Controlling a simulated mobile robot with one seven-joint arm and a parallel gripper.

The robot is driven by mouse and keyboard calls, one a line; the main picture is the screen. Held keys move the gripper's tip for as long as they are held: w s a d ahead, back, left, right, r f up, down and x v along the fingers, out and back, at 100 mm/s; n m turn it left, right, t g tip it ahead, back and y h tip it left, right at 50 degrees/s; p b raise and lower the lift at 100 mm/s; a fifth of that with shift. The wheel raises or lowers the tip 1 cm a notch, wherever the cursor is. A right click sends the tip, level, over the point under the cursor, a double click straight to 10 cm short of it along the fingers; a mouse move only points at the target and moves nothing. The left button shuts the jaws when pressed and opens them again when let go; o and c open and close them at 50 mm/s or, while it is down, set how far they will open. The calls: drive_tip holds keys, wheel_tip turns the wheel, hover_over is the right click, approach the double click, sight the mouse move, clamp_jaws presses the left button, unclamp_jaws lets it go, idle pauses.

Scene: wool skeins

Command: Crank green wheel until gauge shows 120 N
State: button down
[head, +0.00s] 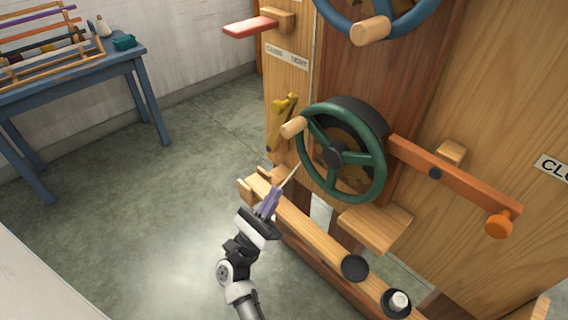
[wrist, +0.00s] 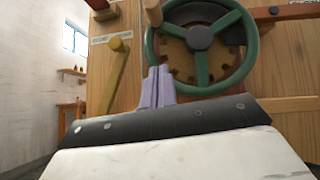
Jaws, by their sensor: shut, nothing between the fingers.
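The green wheel (head: 378,172) is mounted upright on the wooden machine front, with a dark hub and a wooden crank handle (head: 293,127) at its upper left rim. In the wrist view the green wheel (wrist: 250,50) fills the upper right, and its handle (wrist: 153,12) is at the top. My gripper (head: 284,186) is below and left of the wheel, apart from it and from the handle. Its purple fingers are shut and empty, and they also show in the wrist view (wrist: 157,86). No gauge reading can be made out in either view.
A yellow lever (head: 281,120) stands left of the wheel. An orange bar (head: 455,174) with a knob reaches right. A blue wheel (head: 340,22) is above. A wooden beam (head: 313,232) runs below. A blue table (head: 75,75) stands far left; the floor between is clear.

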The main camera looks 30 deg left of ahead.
drive_tip(key=w+d+r+p, duration=0.1)
drive_tip(key=w+r+p, duration=0.4)
drive_tip(key=r, duration=0.6)
drive_tip(key=shift+w+p, duration=0.3)
drive_tip(key=shift+w, duration=0.45)
drive_tip(key=shift+h+b, duration=0.3)
drive_tip(key=shift+b, duration=0.15)
drive_tip(key=shift+d+r+m+g+h+b, duration=0.1)
drive_tip(key=shift+r+m+g+h+b, duration=0.1)
drive_tip(key=shift+r+m+h+b, duration=0.55)
drive_tip(key=shift+d+r+m+g+h+b, duration=0.1)
drive_tip(key=shift+r+m+g+h+b, duration=0.1)
drive_tip(key=shift+m+h+b, duration=0.55)
drive_tip(key=shift+p, duration=0.35)
drive_tip(key=shift+a, duration=0.1)
drive_tip(key=b+v, duration=0.5)
drive_tip(key=v, duration=0.9)
